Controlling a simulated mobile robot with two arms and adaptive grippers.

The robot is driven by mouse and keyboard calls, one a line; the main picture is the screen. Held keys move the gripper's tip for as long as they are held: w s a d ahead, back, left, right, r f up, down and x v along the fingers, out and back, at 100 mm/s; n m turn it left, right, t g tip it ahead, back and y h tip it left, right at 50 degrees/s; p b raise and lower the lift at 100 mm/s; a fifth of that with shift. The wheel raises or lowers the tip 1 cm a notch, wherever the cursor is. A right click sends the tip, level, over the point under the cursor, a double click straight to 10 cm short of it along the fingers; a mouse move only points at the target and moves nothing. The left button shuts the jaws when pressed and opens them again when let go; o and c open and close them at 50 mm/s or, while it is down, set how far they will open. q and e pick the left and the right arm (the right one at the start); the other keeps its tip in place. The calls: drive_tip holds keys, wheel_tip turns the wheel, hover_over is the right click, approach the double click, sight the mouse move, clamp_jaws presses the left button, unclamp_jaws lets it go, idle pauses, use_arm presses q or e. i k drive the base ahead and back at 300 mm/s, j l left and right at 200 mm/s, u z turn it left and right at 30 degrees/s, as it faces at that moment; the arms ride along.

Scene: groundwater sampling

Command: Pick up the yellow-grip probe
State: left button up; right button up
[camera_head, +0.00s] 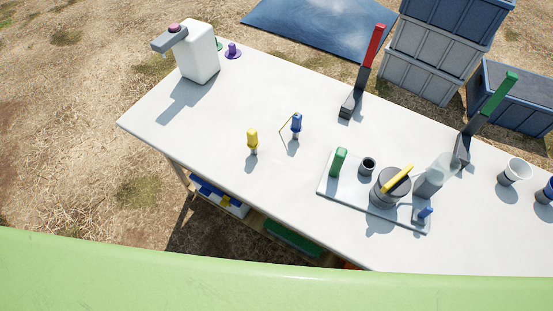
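A small probe with a yellow grip (252,137) stands upright on the white table (200,130), left of the middle. A similar piece with a blue grip (296,122) stands to its right, with a thin wire-like line beside it. A yellow bar (399,179) lies tilted across the top of a grey round container (384,191) on a white tray (329,185). Neither of my grippers shows in the head view.
The tray also holds a green-topped piece (339,161), a dark cup (368,165) and a clear bottle (431,180). The left table area is clear.

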sight(253, 143)
drive_tip(key=k+l, duration=0.2)
drive_tip(key=l, duration=0.15)
drive_tip(key=k+l, duration=0.25)
drive_tip(key=k+l+z, duration=0.1)
drive_tip(key=l, duration=0.35)
drive_tip(key=k, duration=0.1)
